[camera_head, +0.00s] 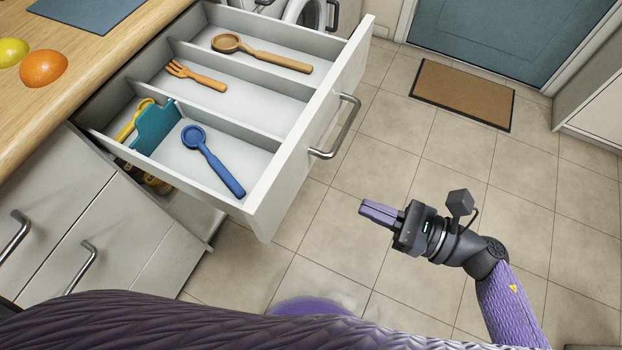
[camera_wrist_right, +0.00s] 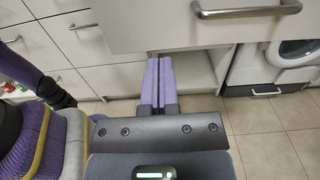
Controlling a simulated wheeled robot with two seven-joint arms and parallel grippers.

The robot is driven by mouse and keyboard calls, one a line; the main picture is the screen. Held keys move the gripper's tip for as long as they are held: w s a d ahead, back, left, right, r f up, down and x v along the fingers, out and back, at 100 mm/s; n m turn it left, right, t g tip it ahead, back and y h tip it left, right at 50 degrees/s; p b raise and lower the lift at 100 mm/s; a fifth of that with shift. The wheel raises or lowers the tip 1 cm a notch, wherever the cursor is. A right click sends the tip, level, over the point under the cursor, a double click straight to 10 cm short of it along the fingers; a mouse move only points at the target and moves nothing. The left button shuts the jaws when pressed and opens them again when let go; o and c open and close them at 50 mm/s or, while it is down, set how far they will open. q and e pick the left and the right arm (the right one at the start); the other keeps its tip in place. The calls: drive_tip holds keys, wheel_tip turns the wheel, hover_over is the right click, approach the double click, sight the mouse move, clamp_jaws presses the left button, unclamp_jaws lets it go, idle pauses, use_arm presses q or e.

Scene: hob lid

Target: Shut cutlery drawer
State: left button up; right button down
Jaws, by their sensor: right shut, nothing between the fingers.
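The white cutlery drawer (camera_head: 345,85) is pulled far out from the counter in the head view. Its compartments hold a wooden ladle (camera_head: 262,53), a wooden fork (camera_head: 195,76), a blue spoon (camera_head: 213,160), a teal piece (camera_head: 156,127) and a yellow utensil (camera_head: 134,119). A metal bar handle (camera_head: 336,126) is on its front; the handle also shows in the right wrist view (camera_wrist_right: 247,12). My right gripper (camera_head: 364,209) is shut and empty, apart from the drawer front, to the right of and nearer than the handle. My left gripper is not in view.
Below the drawer is an open cabinet space with small items (camera_head: 157,184). A brown doormat (camera_head: 463,94) lies by the blue door (camera_head: 508,35). The tiled floor (camera_head: 400,150) before the drawer is clear.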

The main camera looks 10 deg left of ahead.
sight(296, 176)
drive_tip(key=x, duration=0.9)
drive_tip(key=shift+w+a+f, duration=0.1)
drive_tip(key=shift+w+a, duration=0.05)
drive_tip(key=shift+a, duration=0.2)
drive_tip(key=shift+w+a+b, duration=0.15)
drive_tip(key=shift+a+b, duration=0.15)
drive_tip(key=shift+a, duration=0.1)
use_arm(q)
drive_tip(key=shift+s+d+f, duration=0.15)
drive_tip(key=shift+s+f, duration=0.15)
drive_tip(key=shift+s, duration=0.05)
